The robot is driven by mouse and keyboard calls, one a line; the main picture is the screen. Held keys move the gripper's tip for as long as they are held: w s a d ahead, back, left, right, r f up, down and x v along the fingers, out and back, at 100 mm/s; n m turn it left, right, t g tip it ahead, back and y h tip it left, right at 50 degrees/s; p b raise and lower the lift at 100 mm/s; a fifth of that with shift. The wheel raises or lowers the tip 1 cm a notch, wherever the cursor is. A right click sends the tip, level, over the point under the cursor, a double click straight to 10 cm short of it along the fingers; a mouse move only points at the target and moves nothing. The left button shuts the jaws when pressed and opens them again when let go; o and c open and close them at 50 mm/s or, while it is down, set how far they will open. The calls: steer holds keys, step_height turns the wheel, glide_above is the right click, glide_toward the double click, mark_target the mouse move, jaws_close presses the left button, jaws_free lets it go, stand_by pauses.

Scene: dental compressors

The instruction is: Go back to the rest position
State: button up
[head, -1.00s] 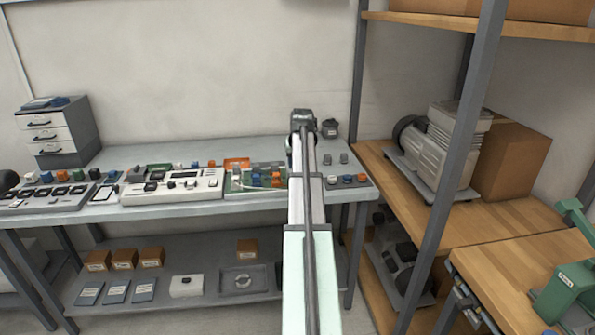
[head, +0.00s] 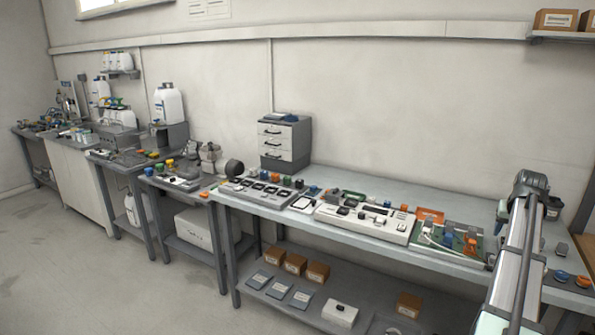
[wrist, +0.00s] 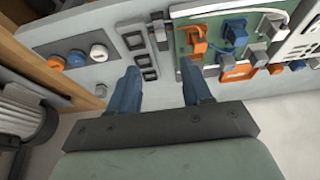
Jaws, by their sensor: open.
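My gripper (wrist: 161,82) shows in the wrist view with two blue fingers spread apart and nothing between them. In the head view my arm reaches over that end from the lower right, and the fingers are hidden. In the wrist view a green board (wrist: 204,24) with orange, blue and grey blocks lies beyond the right finger. A dark slotted holder (wrist: 138,45) lies beyond the gap between the fingers.
Orange, blue and white round caps (wrist: 76,58) lie left of the holder. A white control panel (head: 365,222) and a grey drawer unit (head: 284,143) stand farther left on the bench. Small boxes (head: 296,263) sit on the lower shelf. More benches line the wall at left.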

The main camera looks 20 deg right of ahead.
steer(key=s+a+f+n+g+y, duration=0.1)
steer(key=s+a+f, duration=0.1)
steer(key=a+f, duration=1)
steer(key=s+a+f+g+y, duration=0.1)
steer(key=s+a+f, duration=0.1)
steer(key=a+f, duration=1)
steer(key=s+a+f+n+g+y, duration=0.1)
steer(key=a+f, duration=0.7)
steer(key=f, duration=0.8)
steer(key=s+a+f+n+g, duration=0.2)
steer(key=s+a+f, duration=0.4)
steer(key=s+a, duration=0.2)
steer(key=s+a+f+n+g, duration=0.2)
steer(key=s+a+f, duration=0.5)
steer(key=a, duration=0.6)
steer(key=s+a+f+n+g, duration=0.3)
steer(key=s+a+f, duration=0.4)
steer(key=s+a, duration=0.3)
steer(key=shift+a+f, duration=0.2)
steer(key=shift+a, duration=0.45)
